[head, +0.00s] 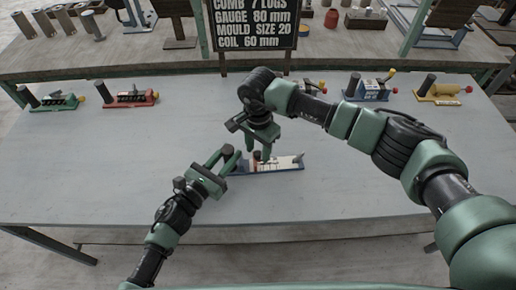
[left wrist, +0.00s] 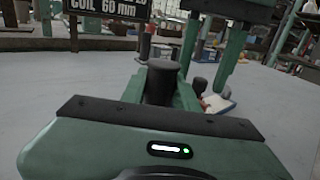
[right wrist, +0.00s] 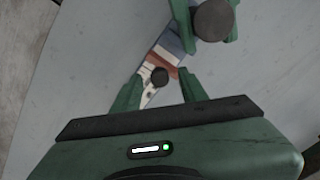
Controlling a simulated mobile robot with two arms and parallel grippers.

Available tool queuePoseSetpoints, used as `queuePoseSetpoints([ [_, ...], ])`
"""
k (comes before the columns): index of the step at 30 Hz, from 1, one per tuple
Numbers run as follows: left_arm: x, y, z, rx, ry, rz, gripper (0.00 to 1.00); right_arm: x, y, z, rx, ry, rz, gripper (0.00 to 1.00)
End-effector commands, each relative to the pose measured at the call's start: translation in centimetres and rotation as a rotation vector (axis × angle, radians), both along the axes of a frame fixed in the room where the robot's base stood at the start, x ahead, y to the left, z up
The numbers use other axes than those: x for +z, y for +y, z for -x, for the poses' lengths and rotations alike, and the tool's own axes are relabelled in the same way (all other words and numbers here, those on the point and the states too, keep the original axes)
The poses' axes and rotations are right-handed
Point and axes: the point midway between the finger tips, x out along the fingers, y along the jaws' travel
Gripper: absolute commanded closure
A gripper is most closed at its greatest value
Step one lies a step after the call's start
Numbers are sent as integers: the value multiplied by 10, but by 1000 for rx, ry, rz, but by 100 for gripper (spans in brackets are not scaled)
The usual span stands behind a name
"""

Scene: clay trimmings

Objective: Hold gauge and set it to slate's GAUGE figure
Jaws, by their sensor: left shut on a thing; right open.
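The slate (head: 254,22) stands at the back of the table and reads GAUGE 80 mm. The gauge (head: 286,163), with a pale and blue body, lies on the table at the middle front. My left gripper (head: 231,160) is shut on the gauge's dark upright handle, which shows as a round post in the left wrist view (left wrist: 161,82). My right gripper (head: 262,153) is open and points down over the gauge. In the right wrist view a dark round knob (right wrist: 159,77) on the striped gauge body lies between its open fingers. The setting is too small to read.
A green tool (head: 55,101) and a red tool (head: 130,97) lie at the table's back left. A blue tool (head: 369,88) and a yellow tool (head: 440,92) lie at the back right, and another is partly behind my right arm. The table around the gauge is clear.

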Motion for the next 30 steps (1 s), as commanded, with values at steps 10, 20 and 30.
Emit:
queuePoseSetpoints([
  [10, 0, 0, 0, 0, 1, -1, 100, 0, 0, 0, 1, 0, 0, 100],
  [20, 0, 0, 0, 1, 1, -1, 100, 1, 0, 0, 1, -1, -1, 100],
  [30, 0, 0, 0, 1, 1, -1, 100, 1, 0, 0, 1, -1, -1, 100],
])
